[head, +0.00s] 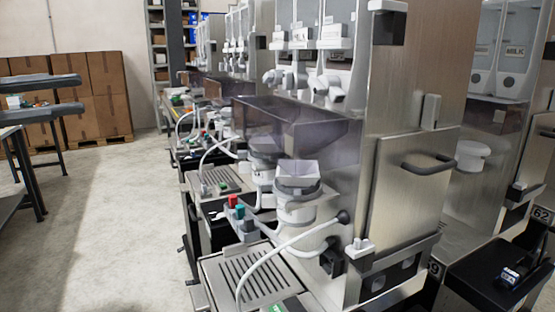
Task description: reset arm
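I cannot make out either of my grippers or arms in the head view. The nearest dispenser (405,200) is a tall brushed-metal cabinet with a dark handle on its side door. On its front are a smoky clear hopper (290,128), a white funnel-like cup (297,178) in a grey holder, and a white hose (285,245). The hose curves down over a slotted drip tray (250,277). Red, green and grey buttons (236,208) sit left of the cup holder.
More dispensers (205,115) run back in a row. Another dispenser (495,110), labelled MILK, stands at the right with a black tray (500,270) below. Cardboard boxes (105,85) and dark-topped tables (40,110) are at the left. The concrete floor (110,230) there is open.

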